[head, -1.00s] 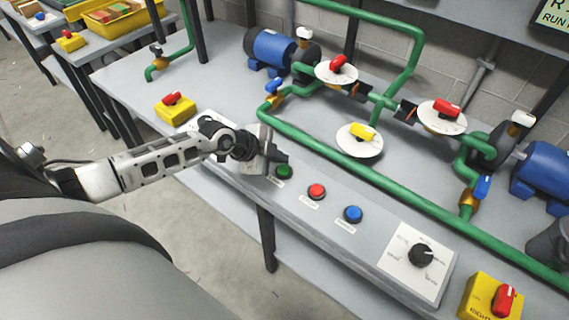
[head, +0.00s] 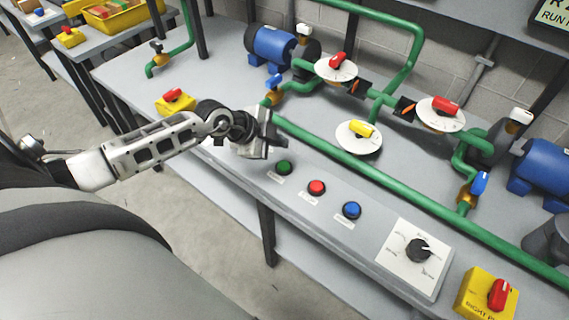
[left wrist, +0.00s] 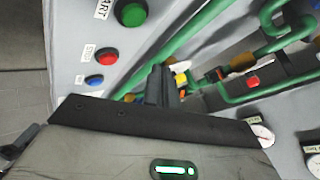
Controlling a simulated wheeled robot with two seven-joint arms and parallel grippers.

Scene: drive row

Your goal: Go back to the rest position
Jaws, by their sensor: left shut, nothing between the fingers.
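My left gripper (head: 272,132) is shut and empty. In the head view it is held above the front left part of the bench, up and left of the green button (head: 284,167). It is apart from the button. In the left wrist view the closed fingers (left wrist: 160,85) point toward the green pipes, and the green button (left wrist: 131,12) shows at the top. My right gripper is in neither view.
The red button (head: 317,187), blue button (head: 351,210) and black dial (head: 418,250) line the bench's sloped front. Green pipes (head: 330,151) with valves and two blue motors (head: 270,50) stand behind. A yellow switch box (head: 175,103) sits left of the gripper.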

